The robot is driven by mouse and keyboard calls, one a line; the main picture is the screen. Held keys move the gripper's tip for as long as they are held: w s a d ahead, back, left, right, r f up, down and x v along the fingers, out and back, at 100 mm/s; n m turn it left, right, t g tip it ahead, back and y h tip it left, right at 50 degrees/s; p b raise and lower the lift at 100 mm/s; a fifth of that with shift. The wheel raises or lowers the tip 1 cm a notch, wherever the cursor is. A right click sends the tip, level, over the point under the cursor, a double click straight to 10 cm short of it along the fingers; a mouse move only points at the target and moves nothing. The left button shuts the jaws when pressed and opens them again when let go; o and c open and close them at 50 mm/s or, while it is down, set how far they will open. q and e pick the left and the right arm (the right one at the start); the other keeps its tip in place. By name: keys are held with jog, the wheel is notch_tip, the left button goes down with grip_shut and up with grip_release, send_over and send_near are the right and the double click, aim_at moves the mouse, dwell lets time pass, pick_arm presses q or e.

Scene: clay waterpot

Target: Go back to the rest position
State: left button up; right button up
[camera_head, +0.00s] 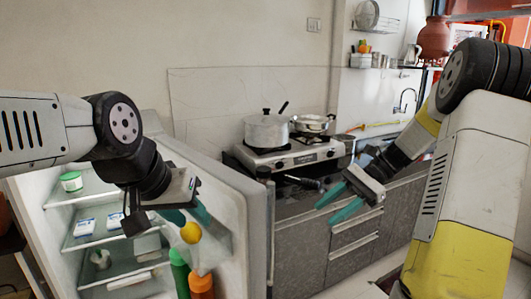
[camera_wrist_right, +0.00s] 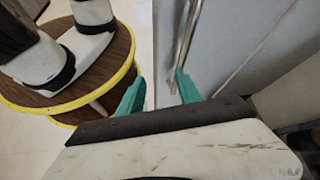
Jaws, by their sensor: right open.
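My left gripper (camera_head: 188,218) hangs in front of the open fridge. Its two teal fingers look spread, and a yellow round thing (camera_head: 190,232) shows just below the tips; I cannot tell whether they touch. My right gripper (camera_head: 326,213) is open and empty, in the air in front of the grey counter. In the right wrist view its teal fingers (camera_wrist_right: 160,92) stand apart with nothing between them.
The open fridge (camera_head: 228,190) is at the left, with bottles (camera_head: 201,286) and items on glass shelves. A stove (camera_head: 290,155) with a lidded pot (camera_head: 266,130) and a pan (camera_head: 313,122) stands on the counter (camera_head: 345,245). A metal bar handle (camera_wrist_right: 187,40) is close beyond the right fingers.

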jog(key=s+a+r+n+t+h, duration=0.1)
jog(key=s+r+n+t+h, duration=0.2)
jog(key=s+n+t+h, duration=0.1)
jog(key=s+a+r+n+t+h, duration=0.1)
jog(key=s+r+n+t+h, duration=0.3)
jog(key=s+n, duration=0.3)
jog(key=s+t+h, duration=0.1)
jog(key=s, duration=0.1)
jog(key=shift+s+a+r+n+t, duration=0.15)
jog(key=shift+s+r+n+t, duration=0.1)
jog(key=shift+s+n+t, duration=0.15)
